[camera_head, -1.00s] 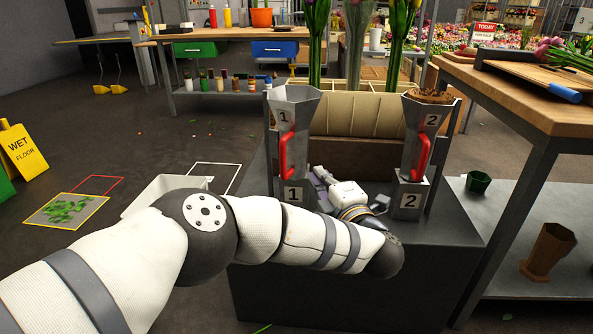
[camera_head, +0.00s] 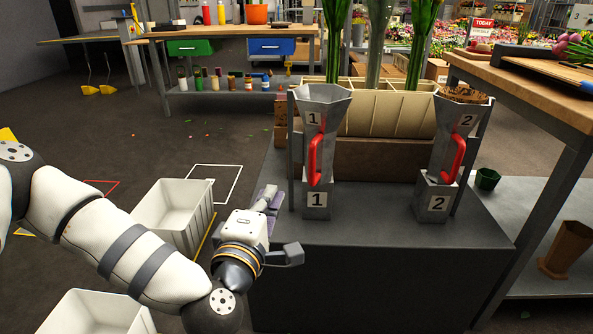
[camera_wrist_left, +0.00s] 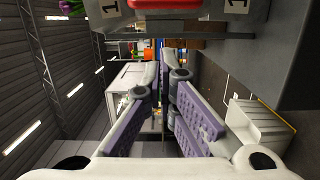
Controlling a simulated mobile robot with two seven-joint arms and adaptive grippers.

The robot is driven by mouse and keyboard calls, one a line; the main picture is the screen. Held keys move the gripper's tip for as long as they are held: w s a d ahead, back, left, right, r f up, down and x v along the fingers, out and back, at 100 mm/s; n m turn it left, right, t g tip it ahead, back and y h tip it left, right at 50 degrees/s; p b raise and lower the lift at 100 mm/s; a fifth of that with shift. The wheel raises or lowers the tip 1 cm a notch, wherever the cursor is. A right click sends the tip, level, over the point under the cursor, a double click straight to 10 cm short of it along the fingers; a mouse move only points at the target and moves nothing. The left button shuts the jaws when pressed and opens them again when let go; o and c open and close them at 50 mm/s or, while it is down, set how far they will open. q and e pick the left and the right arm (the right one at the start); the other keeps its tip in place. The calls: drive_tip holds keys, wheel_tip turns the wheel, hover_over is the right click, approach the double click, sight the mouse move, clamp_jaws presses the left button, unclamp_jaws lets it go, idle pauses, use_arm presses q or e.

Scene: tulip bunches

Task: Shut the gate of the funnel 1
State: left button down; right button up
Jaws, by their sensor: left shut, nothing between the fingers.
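Funnel 1 (camera_head: 323,104) is a grey metal hopper with "1" labels, standing upright on the dark cabinet. Its red gate handle (camera_head: 315,160) hangs roughly upright along the front of the throat. The red handle also shows upside down at the top edge of the left wrist view (camera_wrist_left: 165,4). My left gripper (camera_head: 270,197) is left of funnel 1's lower part, apart from the handle. Its purple-padded fingers (camera_wrist_left: 166,62) are shut and empty. The gate plate itself is hard to make out. My right gripper is out of view.
Funnel 2 (camera_head: 456,119), with brown material at its top and its own red handle (camera_head: 458,160), stands to the right. The dark cabinet top (camera_head: 390,225) is clear in front. A white bin (camera_head: 175,213) is on the floor left of the cabinet. A wooden-topped table (camera_head: 540,90) is at right.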

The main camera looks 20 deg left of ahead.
sight(313, 164)
use_arm(q)
drive_tip(key=w+d+b, duration=0.1)
drive_tip(key=w+b, duration=0.1)
drive_tip(key=w, duration=0.8)
drive_tip(key=shift+w+d+b, duration=0.2)
drive_tip(key=shift+w+b, duration=0.1)
drive_tip(key=shift+f, duration=0.1)
drive_tip(key=w+d+n+y, duration=0.1)
drive_tip(key=y, duration=0.1)
drive_tip(key=w+d+n+g+y, duration=0.1)
drive_tip(key=d, duration=0.1)
drive_tip(key=shift+n+y, duration=0.4)
drive_tip(key=shift+w+d+p, duration=0.3)
drive_tip(key=shift+w+d, duration=0.1)
drive_tip(key=shift+w, duration=0.05)
